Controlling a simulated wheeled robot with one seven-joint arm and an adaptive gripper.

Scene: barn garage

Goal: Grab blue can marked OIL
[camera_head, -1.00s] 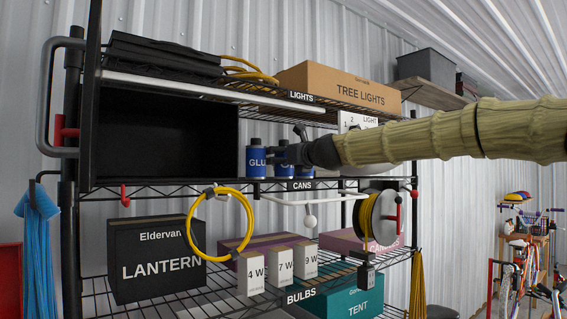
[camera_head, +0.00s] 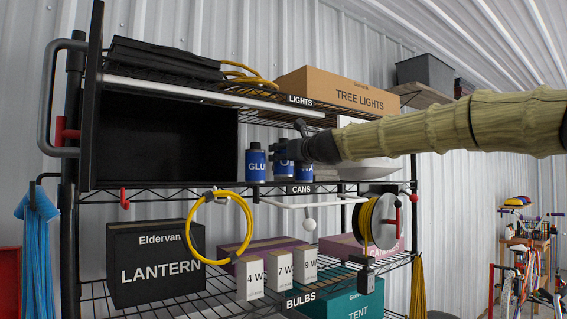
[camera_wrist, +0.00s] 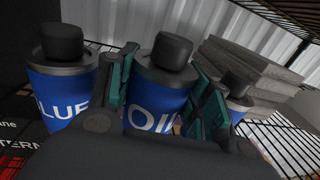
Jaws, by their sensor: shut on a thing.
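The blue can marked OIL (camera_wrist: 157,95) has a grey shoulder and black cap. It stands between the green-padded fingers of my gripper (camera_wrist: 163,62), which is shut on it in the wrist view. In the head view the OIL can (camera_head: 284,160) is partly covered by my gripper (camera_head: 288,150), and its base looks slightly higher than its neighbour's. A blue can with a partly readable GLUE label (camera_head: 255,164) stands to its left and also shows in the wrist view (camera_wrist: 62,95). A third blue can (camera_head: 306,172) is on the right, mostly hidden.
The wire shelf labelled CANS (camera_head: 302,189) carries the cans, with a black open box (camera_head: 165,135) at left. A shelf with a TREE LIGHTS box (camera_head: 335,92) is above. A yellow cable loop (camera_head: 222,228) and reel (camera_head: 376,220) hang below.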

